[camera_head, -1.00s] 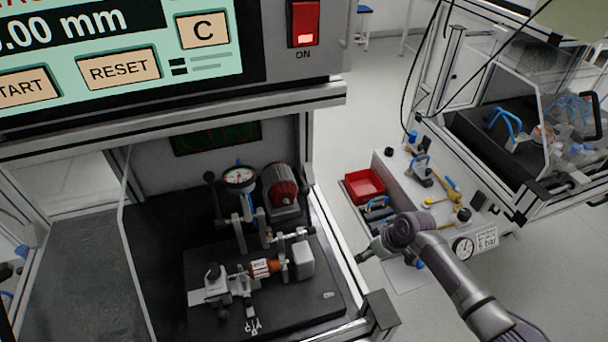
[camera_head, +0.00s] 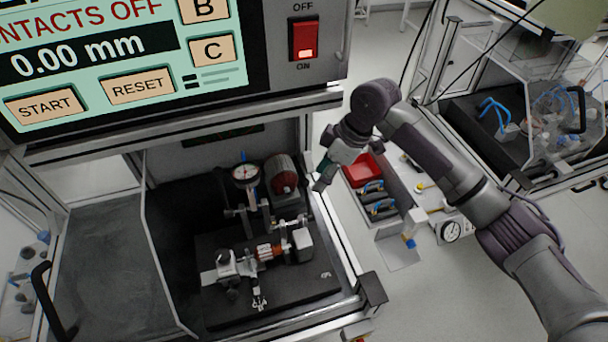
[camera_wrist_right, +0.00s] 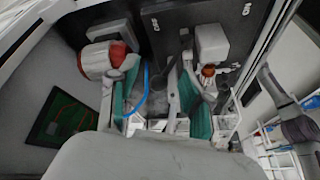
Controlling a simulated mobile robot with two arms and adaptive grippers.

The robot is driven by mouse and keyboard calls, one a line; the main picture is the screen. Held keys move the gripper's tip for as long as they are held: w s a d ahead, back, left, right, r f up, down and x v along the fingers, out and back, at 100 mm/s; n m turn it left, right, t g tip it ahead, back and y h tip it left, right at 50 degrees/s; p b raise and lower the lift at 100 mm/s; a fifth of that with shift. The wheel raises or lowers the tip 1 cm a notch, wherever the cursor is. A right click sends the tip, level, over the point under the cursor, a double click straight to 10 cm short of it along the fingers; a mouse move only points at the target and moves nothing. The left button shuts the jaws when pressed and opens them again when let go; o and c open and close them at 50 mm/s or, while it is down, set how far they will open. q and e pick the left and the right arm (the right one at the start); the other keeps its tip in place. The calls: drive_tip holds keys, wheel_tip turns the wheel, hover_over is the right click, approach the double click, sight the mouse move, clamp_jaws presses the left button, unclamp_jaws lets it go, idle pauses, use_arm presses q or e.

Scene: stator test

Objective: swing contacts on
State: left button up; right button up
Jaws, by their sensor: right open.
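The screen (camera_head: 120,60) reads "CONTACTS OFF" and 0.00 mm. On the black plate inside the station, a copper-coloured stator (camera_head: 268,252) sits in a fixture beside a white block (camera_head: 301,243). Grey metal arms (camera_head: 290,221), perhaps the contact mechanism, stand behind it. My right gripper (camera_head: 322,178) is at the station's right edge, higher than the fixture. In the right wrist view its teal fingers (camera_wrist_right: 162,105) are apart, with a blue handle (camera_wrist_right: 146,92) and a grey lever (camera_wrist_right: 172,85) seen between them; I see no grip. My left gripper is not in view.
A dial gauge (camera_head: 245,174) and a red motor (camera_head: 284,176) stand at the back of the station. A clear door panel (camera_head: 165,245) borders its left side.

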sight(306, 180)
drive_tip(key=a+p, duration=0.1)
drive_tip(key=a, duration=0.2)
drive_tip(key=shift+a+r, duration=0.1)
drive_tip(key=shift+a, duration=0.05)
drive_tip(key=shift+x, duration=0.8)
drive_tip(key=shift+f, duration=0.75)
clamp_jaws()
